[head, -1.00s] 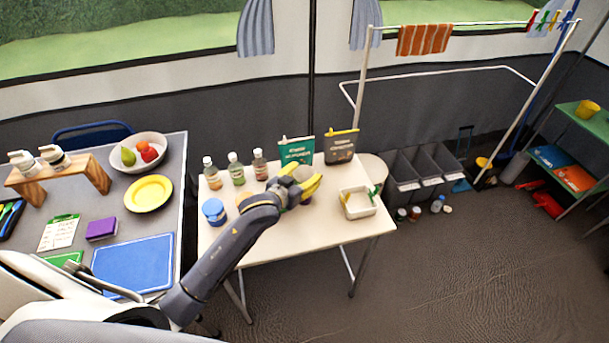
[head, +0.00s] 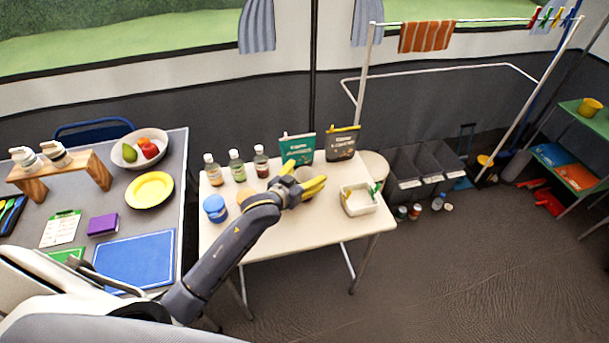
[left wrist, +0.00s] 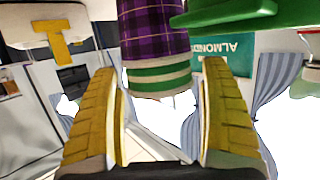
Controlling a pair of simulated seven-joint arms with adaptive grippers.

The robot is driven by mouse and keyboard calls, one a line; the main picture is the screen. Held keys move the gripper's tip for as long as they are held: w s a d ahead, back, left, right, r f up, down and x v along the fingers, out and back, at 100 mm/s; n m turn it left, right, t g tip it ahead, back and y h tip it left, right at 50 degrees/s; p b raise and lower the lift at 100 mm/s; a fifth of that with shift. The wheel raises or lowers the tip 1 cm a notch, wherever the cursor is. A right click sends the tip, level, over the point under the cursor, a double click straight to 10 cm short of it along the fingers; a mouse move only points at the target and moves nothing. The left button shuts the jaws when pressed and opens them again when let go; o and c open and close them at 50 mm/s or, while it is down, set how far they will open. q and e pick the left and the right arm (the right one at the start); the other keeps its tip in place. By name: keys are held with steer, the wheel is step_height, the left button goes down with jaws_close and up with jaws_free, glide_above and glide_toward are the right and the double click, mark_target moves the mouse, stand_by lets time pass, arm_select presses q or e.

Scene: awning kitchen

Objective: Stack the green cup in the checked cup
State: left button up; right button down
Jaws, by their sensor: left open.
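In the left wrist view, which shows the scene upside down, the purple checked cup (left wrist: 152,28) has the green-and-white striped end of the green cup (left wrist: 160,76) sticking out of it. The green cup appears seated inside the checked cup; how deep is hidden. My left gripper (head: 300,177) is open, with its yellow fingers on either side of the green cup's exposed end and visible gaps beside it. My right gripper is not in view.
Bottles (head: 237,167) and two pouches (head: 342,143) stand behind the gripper on the light table (head: 275,243). A blue-lidded jar (head: 215,208) and a tan round item (head: 245,194) are left of it. A white basket (head: 359,200) stands to the right. The table's front is clear.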

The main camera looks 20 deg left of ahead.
arm_select(q)
steer(key=shift+r, duration=0.5)
steer(key=v, duration=1.2)
